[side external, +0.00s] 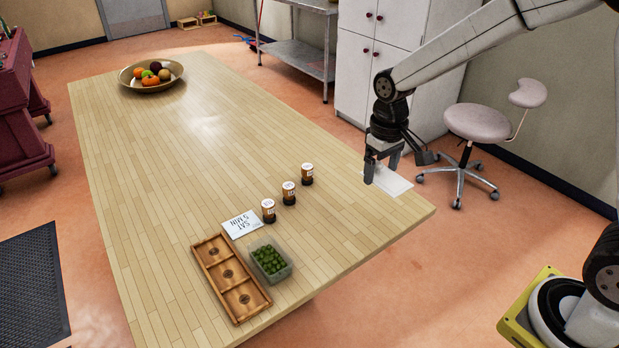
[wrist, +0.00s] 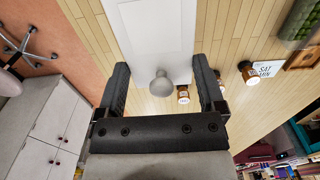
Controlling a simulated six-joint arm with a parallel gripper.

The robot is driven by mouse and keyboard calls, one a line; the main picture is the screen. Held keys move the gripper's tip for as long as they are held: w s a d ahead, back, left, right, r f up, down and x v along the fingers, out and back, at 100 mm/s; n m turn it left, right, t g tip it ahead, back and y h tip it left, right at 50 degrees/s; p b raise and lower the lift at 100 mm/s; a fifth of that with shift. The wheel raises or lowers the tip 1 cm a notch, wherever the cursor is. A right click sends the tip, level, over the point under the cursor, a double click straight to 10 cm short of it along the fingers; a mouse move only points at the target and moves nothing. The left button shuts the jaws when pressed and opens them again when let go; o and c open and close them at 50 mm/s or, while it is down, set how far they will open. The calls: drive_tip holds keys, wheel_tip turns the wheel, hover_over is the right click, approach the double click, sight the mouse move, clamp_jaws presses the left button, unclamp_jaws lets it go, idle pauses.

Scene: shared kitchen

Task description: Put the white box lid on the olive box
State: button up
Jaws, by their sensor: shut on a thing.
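The white box lid (side external: 396,185) is a flat white rectangle with a round grey knob, at the right edge of the table in the side view. In the wrist view the lid (wrist: 150,25) stretches away from my gripper (wrist: 161,92), with the knob between the two fingers. My gripper (side external: 382,172) is shut on the lid, fingers pointing down. I cannot tell whether the lid touches the table. The olive box (side external: 283,275), a clear container of green olives, stands uncovered near the table's front end. Part of the olive box (wrist: 290,41) shows at the wrist view's upper right.
A wooden three-part tray (side external: 236,286) lies just left of the olive box. A white card (side external: 242,224) and three small brown bottles (side external: 288,193) stand behind it, toward the lid. A fruit bowl (side external: 150,90) is at the far end. The table's middle (side external: 200,150) is clear.

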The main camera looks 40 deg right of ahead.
drive_tip(key=s+a+r, duration=0.2)
drive_tip(key=s+a, duration=0.1)
drive_tip(key=a, duration=0.6)
drive_tip(key=s+a+r, duration=0.2)
drive_tip(key=s+a, duration=0.2)
drive_tip(key=a, duration=0.6)
drive_tip(key=shift+s+r, duration=0.15)
drive_tip(key=shift+s, duration=0.15)
drive_tip(key=shift+w+a, duration=0.1)
drive_tip(key=w+a+f, duration=0.1)
drive_tip(key=w+f, duration=0.1)
drive_tip(key=w, duration=0.1)
drive_tip(key=w+a+f, duration=0.2)
drive_tip(key=w+f, duration=0.1)
drive_tip(key=w, duration=0.1)
drive_tip(key=w+a+f, duration=0.2)
drive_tip(key=w+f, duration=0.1)
drive_tip(key=w, duration=0.1)
drive_tip(key=shift+w+a+f, duration=0.1)
drive_tip(key=shift+w+f, duration=0.1)
drive_tip(key=shift+f, duration=0.05)
drive_tip(key=shift+w+a+f, duration=0.15)
drive_tip(key=shift+w+f, duration=0.2)
drive_tip(key=shift+f, duration=0.1)
